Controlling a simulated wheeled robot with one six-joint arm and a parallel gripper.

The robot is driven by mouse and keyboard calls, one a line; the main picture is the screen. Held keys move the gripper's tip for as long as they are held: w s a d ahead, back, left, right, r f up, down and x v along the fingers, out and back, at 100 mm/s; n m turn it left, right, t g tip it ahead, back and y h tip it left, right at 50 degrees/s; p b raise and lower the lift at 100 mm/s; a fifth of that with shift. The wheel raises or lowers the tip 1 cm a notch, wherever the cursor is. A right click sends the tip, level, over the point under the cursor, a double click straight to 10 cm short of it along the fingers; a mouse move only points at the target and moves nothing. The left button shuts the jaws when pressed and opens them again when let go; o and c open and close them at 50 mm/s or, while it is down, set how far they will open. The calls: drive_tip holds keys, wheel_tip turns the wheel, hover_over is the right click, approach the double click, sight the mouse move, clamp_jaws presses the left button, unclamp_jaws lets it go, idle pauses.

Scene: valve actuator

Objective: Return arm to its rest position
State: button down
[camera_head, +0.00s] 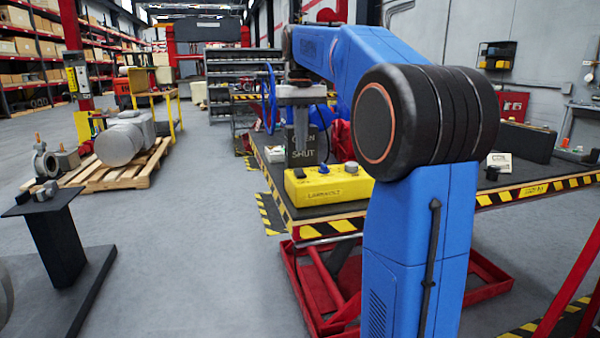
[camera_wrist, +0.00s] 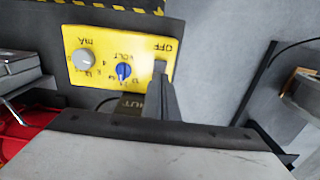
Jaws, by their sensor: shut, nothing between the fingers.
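My blue arm (camera_head: 418,235) rises from the bottom of the head view, bends at a black joint and reaches over the table. My gripper (camera_head: 301,148) points down near the left end of a yellow calibrator box (camera_head: 330,191). In the wrist view my gripper (camera_wrist: 161,70) shows as narrow grey fingers, closed together and empty. They overlap the OFF end of the yellow box (camera_wrist: 105,58) there; contact cannot be told. The box has a blue knob (camera_wrist: 124,72) and a grey knob (camera_wrist: 83,60). A dark OPEN/SHUT plate (camera_head: 302,158) stands by the fingers.
The dark-topped table (camera_head: 520,184) has a striped edge and red frame. A black stand (camera_head: 55,235) is at left; a pallet (camera_head: 125,170) with a grey motor lies behind it. Grey floor (camera_head: 200,230) between stand and table is clear.

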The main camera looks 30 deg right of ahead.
idle(0.4)
drive_tip(key=s+a+f+n+t, duration=0.1)
drive_tip(key=s+a+f, duration=0.4)
drive_tip(key=s+f, duration=0.4)
drive_tip(key=s+a+f+n+t, duration=0.1)
drive_tip(key=s+a+f+t, duration=0.1)
drive_tip(key=s+a+f, duration=0.3)
drive_tip(key=s+a+f+n+t, duration=0.1)
drive_tip(key=s+a+f, duration=0.4)
drive_tip(key=s+f, duration=0.8)
drive_tip(key=s, duration=0.3)
drive_tip(key=shift+s+a+f+t, duration=0.15)
drive_tip(key=shift+a+f+t, duration=0.05)
drive_tip(key=shift+a+t, duration=0.2)
